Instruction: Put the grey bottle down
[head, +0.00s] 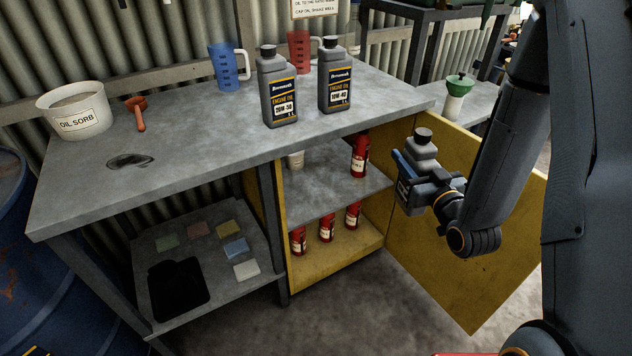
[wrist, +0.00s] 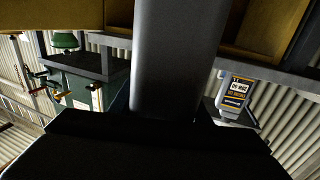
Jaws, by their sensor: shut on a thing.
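My gripper (head: 412,176) is shut on a grey bottle (head: 423,150) with a black cap. It holds the bottle roughly upright in the air, in front of the open yellow cabinet door. The bottle's label is mostly hidden by the gripper. In the wrist view the held grey bottle (wrist: 178,60) fills the middle. Two similar grey engine oil bottles stand on the bench, one labelled 20W-50 (head: 277,88) and one labelled 10W-40 (head: 335,77).
The workbench (head: 205,140) has a clear middle and front, with an oil sorb bucket (head: 77,110), red funnel (head: 138,112), blue jug (head: 226,68) and red jug (head: 300,52). The yellow cabinet (head: 335,262) below stands open, with several red cans inside. Its door (head: 480,235) swings out to the right.

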